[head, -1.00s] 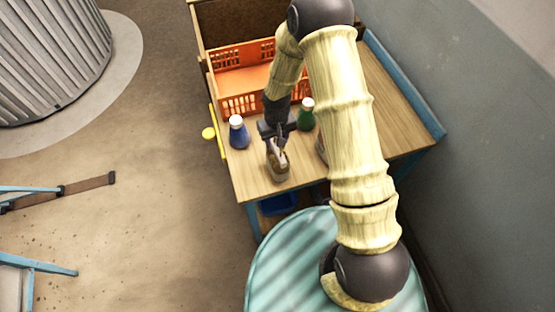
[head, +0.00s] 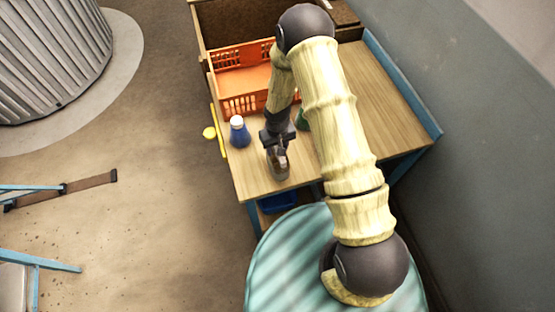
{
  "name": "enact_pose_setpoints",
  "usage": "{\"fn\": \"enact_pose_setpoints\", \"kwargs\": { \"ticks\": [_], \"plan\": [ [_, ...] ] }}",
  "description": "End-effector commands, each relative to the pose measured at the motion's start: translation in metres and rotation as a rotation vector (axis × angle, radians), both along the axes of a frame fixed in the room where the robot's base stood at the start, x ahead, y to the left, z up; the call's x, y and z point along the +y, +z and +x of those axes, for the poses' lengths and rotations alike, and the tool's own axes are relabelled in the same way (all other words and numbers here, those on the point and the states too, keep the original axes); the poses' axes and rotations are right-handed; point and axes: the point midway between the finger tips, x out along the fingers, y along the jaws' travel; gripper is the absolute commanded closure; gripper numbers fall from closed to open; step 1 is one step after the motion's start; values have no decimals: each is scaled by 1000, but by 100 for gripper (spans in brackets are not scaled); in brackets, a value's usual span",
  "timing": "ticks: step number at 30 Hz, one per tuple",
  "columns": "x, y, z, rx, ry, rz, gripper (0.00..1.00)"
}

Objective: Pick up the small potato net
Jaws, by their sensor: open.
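The small potato net (head: 280,172) looks like a small brown-tan sack standing near the front left edge of the wooden table (head: 325,165). My gripper (head: 278,158) points down right over it and hides its upper part. The jaws are open, with the top of the net at or between the fingers. I cannot tell whether the fingers touch it.
A blue bottle (head: 239,132) with a white cap stands left of my gripper. A green bottle (head: 302,119) is partly hidden behind my arm. An orange crate (head: 240,103) stands at the back. The table's right side (head: 375,100) is clear.

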Motion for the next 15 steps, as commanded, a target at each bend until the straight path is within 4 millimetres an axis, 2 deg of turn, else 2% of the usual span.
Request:
{"fn": "enact_pose_setpoints", "kwargs": {
  "ticks": [1, 7, 8, 15],
  "plan": [
    [0, 0, 0, 0, 0, 0, 58],
    [0, 0, 0, 0, 0, 0, 98],
    [0, 0, 0, 0, 0, 0, 100],
    [0, 0, 0, 0, 0, 0, 100]
  ]
}}
